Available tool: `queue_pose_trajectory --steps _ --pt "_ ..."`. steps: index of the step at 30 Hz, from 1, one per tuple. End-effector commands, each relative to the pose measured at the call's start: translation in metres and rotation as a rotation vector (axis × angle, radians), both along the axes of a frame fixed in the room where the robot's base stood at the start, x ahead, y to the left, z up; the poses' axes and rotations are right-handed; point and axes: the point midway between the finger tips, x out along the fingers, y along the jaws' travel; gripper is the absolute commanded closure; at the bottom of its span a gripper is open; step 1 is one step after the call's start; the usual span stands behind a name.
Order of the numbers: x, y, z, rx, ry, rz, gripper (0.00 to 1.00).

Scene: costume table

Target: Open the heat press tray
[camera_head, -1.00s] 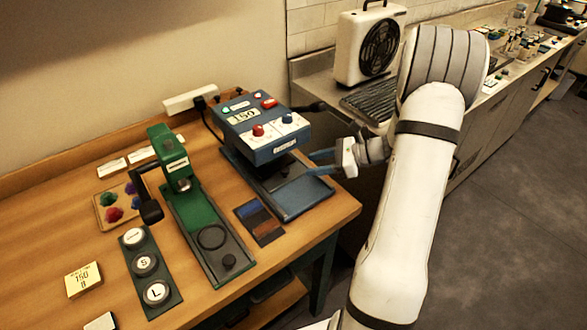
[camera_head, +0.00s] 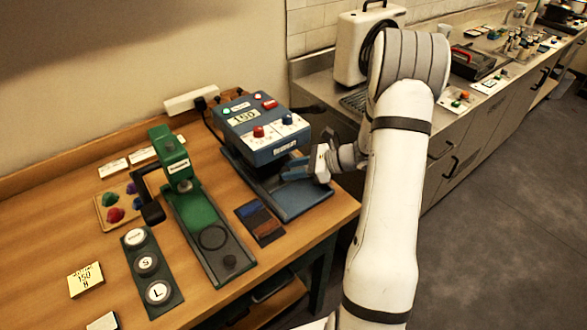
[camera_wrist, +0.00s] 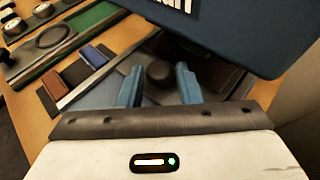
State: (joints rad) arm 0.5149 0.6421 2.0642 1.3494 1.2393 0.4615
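The blue heat press (camera_head: 268,150) stands near the right end of the wooden table, with a display and a red and a blue button on its top. Its dark blue-grey tray (camera_head: 300,203) shows under and in front of the press body. In the wrist view a round black knob (camera_wrist: 159,73) stands on the tray, beneath the edge of the press body (camera_wrist: 235,35). My gripper (camera_wrist: 158,85) is open, one blue finger on each side of the knob, with gaps visible. In the head view my gripper (camera_head: 297,169) is over the tray's right side and hides the knob.
A green press (camera_head: 195,200) stands to the left. A dark pad with brown and blue strips (camera_head: 260,222) lies between the two presses. Further left are a button panel (camera_head: 146,264) and a yellow note (camera_head: 85,280).

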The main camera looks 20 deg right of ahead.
Motion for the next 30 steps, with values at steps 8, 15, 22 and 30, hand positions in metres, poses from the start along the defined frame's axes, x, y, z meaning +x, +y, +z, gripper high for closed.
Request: queue_pose_trajectory --steps 8,15,22,30 --pt "0.0 0.0 0.0 0.0 0.0 0.0 0.92" --pt "0.0 0.0 0.0 0.0 0.0 0.0 1.0" --pt "-0.013 -0.006 0.0 -0.001 0.001 -0.004 1.0" --pt "-0.078 -0.026 0.0 0.0 0.002 -0.002 1.0"
